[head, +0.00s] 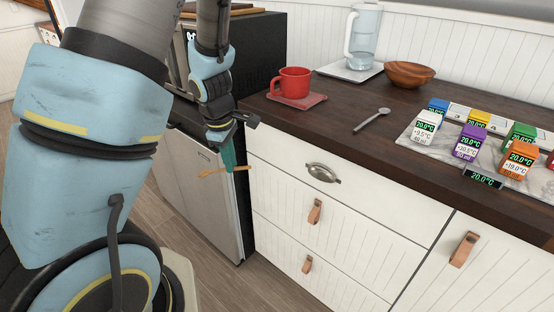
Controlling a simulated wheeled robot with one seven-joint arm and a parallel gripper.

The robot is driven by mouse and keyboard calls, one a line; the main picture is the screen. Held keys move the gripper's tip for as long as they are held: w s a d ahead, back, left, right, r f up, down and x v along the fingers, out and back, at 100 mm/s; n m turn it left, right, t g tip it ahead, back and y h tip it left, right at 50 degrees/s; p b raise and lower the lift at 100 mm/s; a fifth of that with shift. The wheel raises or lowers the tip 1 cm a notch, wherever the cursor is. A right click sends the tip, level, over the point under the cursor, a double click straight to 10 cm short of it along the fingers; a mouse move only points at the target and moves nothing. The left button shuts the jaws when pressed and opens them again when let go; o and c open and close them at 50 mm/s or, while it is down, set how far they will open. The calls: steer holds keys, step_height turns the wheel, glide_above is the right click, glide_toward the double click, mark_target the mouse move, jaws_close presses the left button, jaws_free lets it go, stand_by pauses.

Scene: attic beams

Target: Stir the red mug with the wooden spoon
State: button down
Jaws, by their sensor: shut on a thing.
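The red mug (291,84) stands upright on a reddish square mat (312,101) at the left end of the dark counter. My gripper (229,168) points down in front of the cabinets, left of and lower than the mug, apart from the counter. It is shut on the wooden spoon (238,169), a small light-brown stick lying roughly level across the fingertips. Part of the spoon is hidden by the fingers.
A metal spoon (371,120) lies right of the mug. Behind are a glass pitcher (362,40) and a wooden bowl (409,73). Several coloured display blocks (469,142) stand on a marble board (410,139) at right.

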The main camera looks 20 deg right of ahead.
steer(key=s+d+r+m+t, duration=0.1)
steer(key=s+d+m+t, duration=0.2)
steer(key=d+m, duration=0.7)
steer(key=shift+s+d+r+m, duration=0.3)
steer(key=shift+s+d+m, duration=0.1)
steer(key=shift+s+m, duration=0.9)
